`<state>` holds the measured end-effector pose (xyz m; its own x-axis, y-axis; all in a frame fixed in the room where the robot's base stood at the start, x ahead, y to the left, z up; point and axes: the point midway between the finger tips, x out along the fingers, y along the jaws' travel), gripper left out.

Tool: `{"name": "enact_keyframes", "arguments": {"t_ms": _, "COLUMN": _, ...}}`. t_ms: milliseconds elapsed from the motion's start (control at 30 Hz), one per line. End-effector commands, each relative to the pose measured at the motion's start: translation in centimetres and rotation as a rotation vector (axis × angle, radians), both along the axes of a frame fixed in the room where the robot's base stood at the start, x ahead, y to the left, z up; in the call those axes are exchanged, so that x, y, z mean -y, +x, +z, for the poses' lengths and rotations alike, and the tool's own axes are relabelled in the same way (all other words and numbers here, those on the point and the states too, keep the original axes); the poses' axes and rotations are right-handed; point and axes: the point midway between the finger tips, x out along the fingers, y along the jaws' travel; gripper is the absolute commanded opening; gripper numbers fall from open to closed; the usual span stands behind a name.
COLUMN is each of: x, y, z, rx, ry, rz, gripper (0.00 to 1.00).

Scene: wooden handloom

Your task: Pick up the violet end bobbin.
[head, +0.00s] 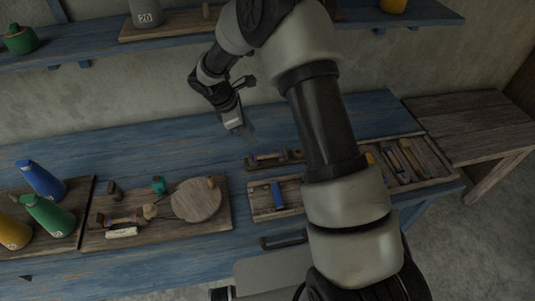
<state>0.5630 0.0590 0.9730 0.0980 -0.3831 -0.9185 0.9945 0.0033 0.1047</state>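No bobbin shows clearly as violet; the light is dim and the pieces are small. A dark wooden holder (268,161) on the blue bench (215,155) carries small brownish pieces whose colours I cannot tell. My gripper (249,134) hangs above the bench, behind and a little left of that holder, apart from it. Its fingers are small and blurred, so I cannot tell whether they are open or holding anything. A blue piece (277,194) lies in a wooden tray (262,214) in front. My arm hides part of the tray's middle.
Several coloured tools lie in the tray's right part (411,160). Left is a wooden board with a round disc (196,199), a teal piece (159,185) and small tools. Blue (43,182), green (48,216) and yellow (14,233) bottles stand far left. A shelf (95,43) runs behind.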

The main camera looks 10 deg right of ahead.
Motion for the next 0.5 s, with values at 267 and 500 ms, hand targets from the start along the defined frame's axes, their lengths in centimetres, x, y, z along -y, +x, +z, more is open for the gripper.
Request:
{"name": "enact_keyframes", "arguments": {"t_ms": 267, "x": 2.4, "y": 0.5, "z": -5.6, "rx": -0.003, "ry": -0.001, "rz": -0.003, "gripper": 0.38}}
{"name": "enact_keyframes", "arguments": {"t_ms": 500, "x": 3.4, "y": 0.9, "z": -8.2, "rx": 0.001, "ry": 0.000, "rz": -0.004, "gripper": 0.38}}
